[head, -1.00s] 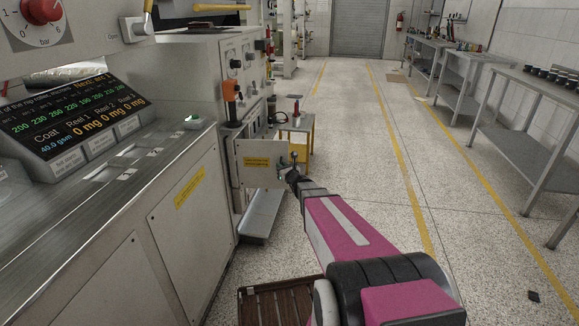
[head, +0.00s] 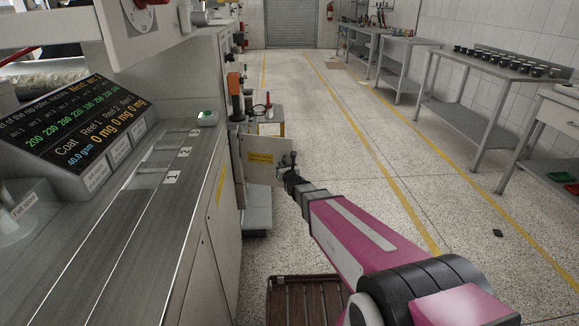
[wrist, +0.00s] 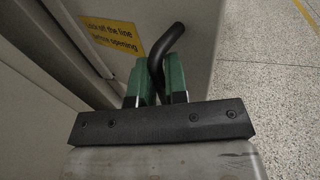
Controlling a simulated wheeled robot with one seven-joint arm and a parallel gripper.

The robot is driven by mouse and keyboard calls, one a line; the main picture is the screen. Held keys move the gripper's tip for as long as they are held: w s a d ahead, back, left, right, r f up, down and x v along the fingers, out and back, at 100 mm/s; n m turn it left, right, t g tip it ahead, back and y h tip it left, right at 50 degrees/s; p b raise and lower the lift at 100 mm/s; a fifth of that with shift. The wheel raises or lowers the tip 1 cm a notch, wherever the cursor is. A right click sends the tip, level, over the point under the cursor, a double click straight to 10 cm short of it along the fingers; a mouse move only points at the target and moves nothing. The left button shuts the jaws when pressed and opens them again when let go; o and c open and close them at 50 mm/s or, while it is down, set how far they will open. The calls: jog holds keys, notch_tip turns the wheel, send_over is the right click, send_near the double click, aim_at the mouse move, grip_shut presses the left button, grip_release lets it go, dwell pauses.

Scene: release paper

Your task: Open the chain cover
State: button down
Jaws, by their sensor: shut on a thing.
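The chain cover (head: 258,145) is a pale grey panel with a yellow label, standing out at an angle from the machine's side in the head view. In the wrist view the cover (wrist: 195,22) fills the upper middle, and its label (wrist: 112,36) speaks of the line and opening. A black bent handle (wrist: 168,42) rises from it. My gripper (wrist: 160,82) has green fingers shut on this handle, one on each side. In the head view my gripper (head: 289,166) is at the cover's right edge. What lies behind the cover is hidden.
The long machine (head: 130,235) with a lit display (head: 75,125) fills the left. A brown slatted platform (head: 305,300) lies on the floor at the front. A small table (head: 268,122) stands beyond the cover. Grey benches (head: 465,105) line the right wall.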

jog(key=shift+w+a+r, duration=0.1)
jog(key=shift+a+r, duration=0.3)
jog(key=shift+a, duration=0.05)
jog(key=c, duration=1.2)
grip_release()
jog(key=shift+a, duration=0.1)
jog(key=shift+s+d, duration=0.25)
jog(key=shift+d, duration=0.1)
jog(key=v, duration=1)
jog(key=shift+s+f, duration=0.2)
jog(key=shift+f, duration=0.2)
